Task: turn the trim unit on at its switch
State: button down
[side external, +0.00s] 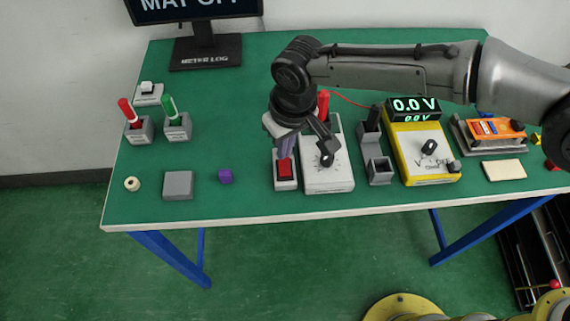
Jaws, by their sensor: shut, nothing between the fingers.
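A red rocker switch (285,172) sits in a narrow white housing near the front edge of the green table. To its right and close beside it is a white box (330,184) with a dark knob and dial marks, which looks like the trim unit. Its lettering is too small to read. My gripper (286,155) points down over the switch, shut and empty. Its fingers cover the rear of the switch housing. I cannot tell whether they touch the switch or which way the rocker is tilted.
A yellow meter (420,155) reading 0.0 V stands to the right, with grey holders (380,171) left of it. An orange device (490,129) is farther right. Red and green handles stand in grey holders (178,131) at left.

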aim_at(285, 161)
jog(key=shift+f, duration=1)
dwell(1.0)
jog(key=shift+r, duration=3.6)
